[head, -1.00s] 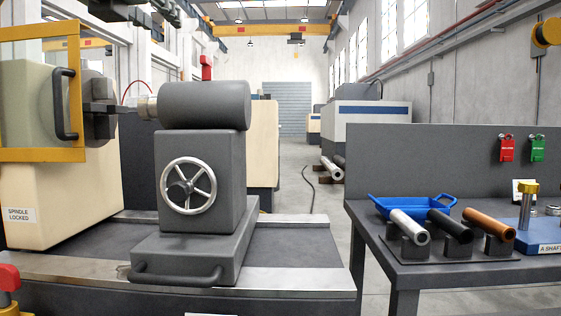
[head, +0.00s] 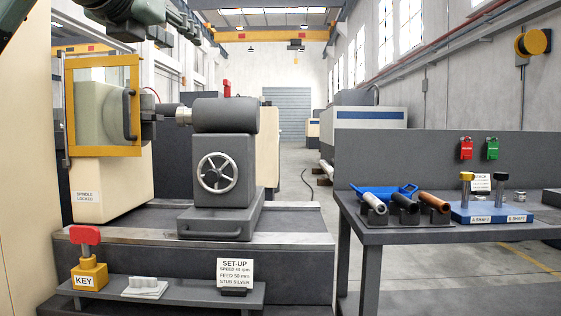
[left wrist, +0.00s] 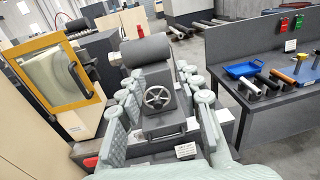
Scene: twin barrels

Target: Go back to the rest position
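My left gripper (head: 190,30) hangs at the top left of the head view, high above the machine and touching nothing there. In the left wrist view its two grey-green fingers (left wrist: 160,90) are spread wide apart with nothing held between them. Beyond them stands the grey tailstock (left wrist: 157,95) with its spoked handwheel. The same tailstock (head: 225,150) stands on the lathe bed in the head view, its silver quill pointing left at the chuck. The yellow-framed guard (head: 103,62) is in front of the chuck. My right gripper is in neither view.
A front shelf holds a yellow KEY block (head: 89,275) with a red handle, a pale object, and a SET-UP card (head: 235,272). On the right, a bench (head: 400,236) carries a blue tray (head: 375,192), several bars and a shaft stand (head: 490,212).

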